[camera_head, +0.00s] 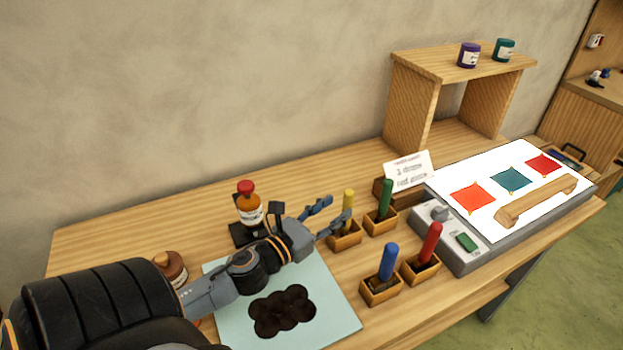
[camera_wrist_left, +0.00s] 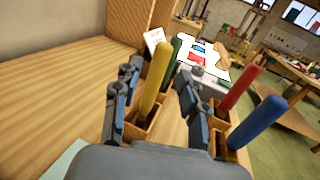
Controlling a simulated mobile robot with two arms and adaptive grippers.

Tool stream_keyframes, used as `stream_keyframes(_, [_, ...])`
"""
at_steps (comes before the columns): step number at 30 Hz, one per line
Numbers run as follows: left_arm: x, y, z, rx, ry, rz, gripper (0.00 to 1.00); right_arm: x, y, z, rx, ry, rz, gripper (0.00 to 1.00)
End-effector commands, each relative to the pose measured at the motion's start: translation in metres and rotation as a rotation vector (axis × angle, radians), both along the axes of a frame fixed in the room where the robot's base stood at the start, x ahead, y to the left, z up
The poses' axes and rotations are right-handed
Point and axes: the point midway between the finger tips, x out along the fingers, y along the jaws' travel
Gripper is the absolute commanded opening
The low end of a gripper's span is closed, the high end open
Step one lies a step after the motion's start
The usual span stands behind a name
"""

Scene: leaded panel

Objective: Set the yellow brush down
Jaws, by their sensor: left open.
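The yellow brush (camera_head: 347,205) stands upright in a small wooden holder (camera_head: 345,236), handle up. In the left wrist view the yellow brush (camera_wrist_left: 155,78) rises between the two fingers. My left gripper (camera_head: 328,218) is open around the yellow brush, with a gap visible beside its fingers in the left wrist view (camera_wrist_left: 155,100). The lower part of the brush is hidden in the holder. My right gripper is not in view.
Green (camera_head: 385,195), blue (camera_head: 388,262) and red (camera_head: 431,242) brushes stand in holders close by. A light box (camera_head: 480,225) with coloured glass pieces is at right.

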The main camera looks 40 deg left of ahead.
Motion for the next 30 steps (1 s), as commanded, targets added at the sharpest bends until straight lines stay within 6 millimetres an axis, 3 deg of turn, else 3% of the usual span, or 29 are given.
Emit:
stream_keyframes(6, [-0.039, 0.003, -0.003, 0.000, 0.002, 0.001, 0.42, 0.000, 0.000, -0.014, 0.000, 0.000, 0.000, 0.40])
stream_keyframes(12, [-0.062, 0.005, -0.001, -0.002, 0.000, 0.002, 0.42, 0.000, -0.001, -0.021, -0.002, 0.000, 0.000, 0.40])
stream_keyframes(30, [-0.069, 0.006, 0.001, 0.001, -0.001, 0.000, 0.42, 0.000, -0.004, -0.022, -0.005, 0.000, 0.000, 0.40])
